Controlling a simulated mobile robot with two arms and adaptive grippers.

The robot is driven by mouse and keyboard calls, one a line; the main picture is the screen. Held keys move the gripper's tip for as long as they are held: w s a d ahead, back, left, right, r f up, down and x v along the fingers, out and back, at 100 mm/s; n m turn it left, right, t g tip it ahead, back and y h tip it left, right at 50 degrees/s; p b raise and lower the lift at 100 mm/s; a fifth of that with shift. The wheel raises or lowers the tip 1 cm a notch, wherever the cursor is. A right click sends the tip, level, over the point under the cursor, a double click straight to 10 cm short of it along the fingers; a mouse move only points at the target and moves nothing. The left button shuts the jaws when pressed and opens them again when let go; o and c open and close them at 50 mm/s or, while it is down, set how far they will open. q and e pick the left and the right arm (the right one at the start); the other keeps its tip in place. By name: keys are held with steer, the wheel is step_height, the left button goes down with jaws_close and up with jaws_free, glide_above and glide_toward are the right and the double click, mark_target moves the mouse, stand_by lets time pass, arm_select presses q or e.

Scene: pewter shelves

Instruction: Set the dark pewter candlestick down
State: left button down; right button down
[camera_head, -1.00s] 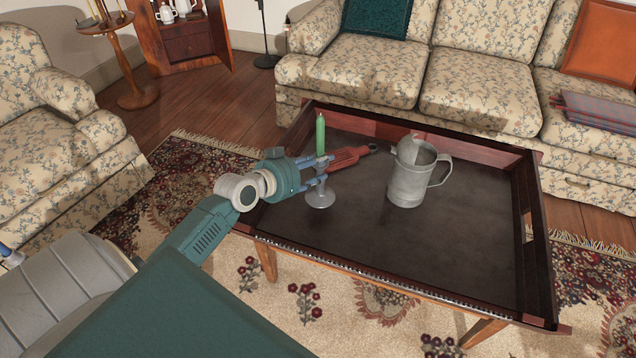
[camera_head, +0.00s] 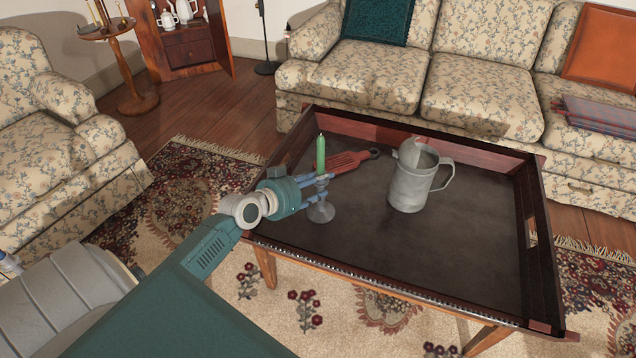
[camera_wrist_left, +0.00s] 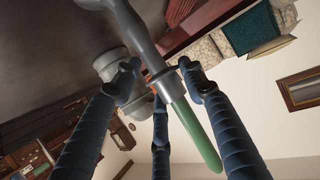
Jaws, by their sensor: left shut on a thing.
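The dark pewter candlestick (camera_head: 321,211) holds a green candle (camera_head: 320,155) and stands upright over the tray table's (camera_head: 440,268) dark top, towards its left side. Its base looks to be at the surface, but I cannot tell whether it touches. My left gripper (camera_head: 318,190) is shut on the candlestick's stem from the left. In the left wrist view the blue fingers (camera_wrist_left: 165,85) close around the stem (camera_wrist_left: 140,35) just below the candle. My right gripper is not in view.
A pewter pitcher (camera_head: 410,180) stands on the table right of the candlestick. Raised wooden rims edge the tabletop. A floral sofa (camera_head: 480,92) stands behind.

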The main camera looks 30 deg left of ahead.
arm_select(q)
steer(key=c, duration=1)
jaws_free()
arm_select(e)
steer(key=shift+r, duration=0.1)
arm_select(q)
steer(key=shift+s+r, duration=0.15)
steer(key=shift+s, duration=0.1)
steer(key=p+v, duration=0.2)
steer(key=v, duration=0.9)
steer(key=shift+s+p, duration=0.3)
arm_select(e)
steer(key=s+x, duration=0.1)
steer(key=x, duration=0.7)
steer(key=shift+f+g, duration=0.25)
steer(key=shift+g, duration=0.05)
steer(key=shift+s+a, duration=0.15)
